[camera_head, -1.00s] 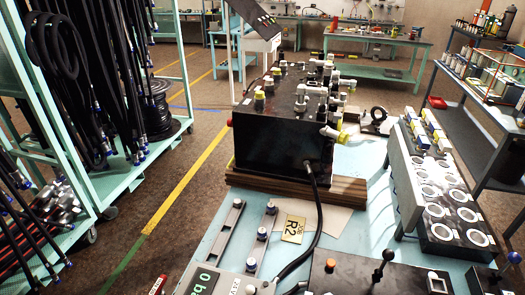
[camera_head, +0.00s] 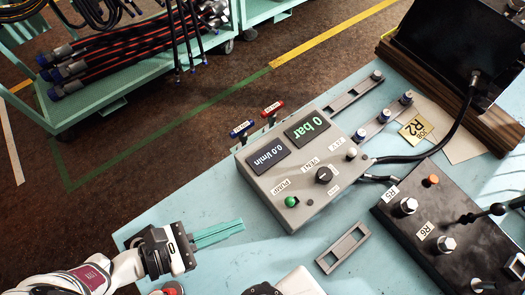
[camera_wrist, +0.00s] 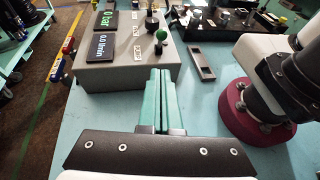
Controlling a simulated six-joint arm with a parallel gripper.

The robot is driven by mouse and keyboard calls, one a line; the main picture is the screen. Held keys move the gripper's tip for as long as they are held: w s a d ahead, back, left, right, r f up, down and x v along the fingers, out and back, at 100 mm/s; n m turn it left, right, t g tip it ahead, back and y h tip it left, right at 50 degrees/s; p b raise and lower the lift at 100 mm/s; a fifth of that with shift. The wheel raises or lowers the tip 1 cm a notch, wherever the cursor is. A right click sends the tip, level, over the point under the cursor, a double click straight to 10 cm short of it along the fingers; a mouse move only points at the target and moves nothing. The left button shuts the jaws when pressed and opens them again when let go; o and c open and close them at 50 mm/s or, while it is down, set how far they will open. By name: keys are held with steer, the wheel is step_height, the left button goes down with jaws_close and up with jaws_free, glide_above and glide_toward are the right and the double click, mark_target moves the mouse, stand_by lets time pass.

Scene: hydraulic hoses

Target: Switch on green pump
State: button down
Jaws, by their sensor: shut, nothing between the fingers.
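A grey control box (camera_head: 262,187) stands on the light blue bench, with displays reading 0 bar and 0.0 l/min. The green pump knob (camera_head: 291,201) sits at its near left corner beside the PUMP label; it also shows in the wrist view (camera_wrist: 161,35). A black VENT knob (camera_head: 323,175) is further right on the same face. My gripper (camera_head: 241,224) is at the left part of the bench, left of and below the box in the head view. Its long green fingers (camera_wrist: 161,95) are together and empty, apart from the green knob. The wrist view shows them pointing toward the box's near side.
A black box (camera_head: 425,220) with a lever and R5, R6 labels stands right of the control box. A flat grey slotted bracket (camera_head: 342,248) lies between them. Black hoses run behind. Red and blue tagged levers (camera_head: 272,108) stand beyond the box's left edge.

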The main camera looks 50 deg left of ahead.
mark_target(286, 204)
steer(key=w, duration=0.2)
steer(key=w+d, duration=0.1)
steer(key=w, duration=0.2)
steer(key=w+f, duration=0.1)
steer(key=w, duration=0.2)
steer(key=shift+w+d, duration=0.25)
steer(key=shift+d, duration=0.05)
steer(key=shift+w+r+g, duration=0.8)
steer(key=shift+w+r, duration=0.15)
steer(key=shift+w, duration=0.3)
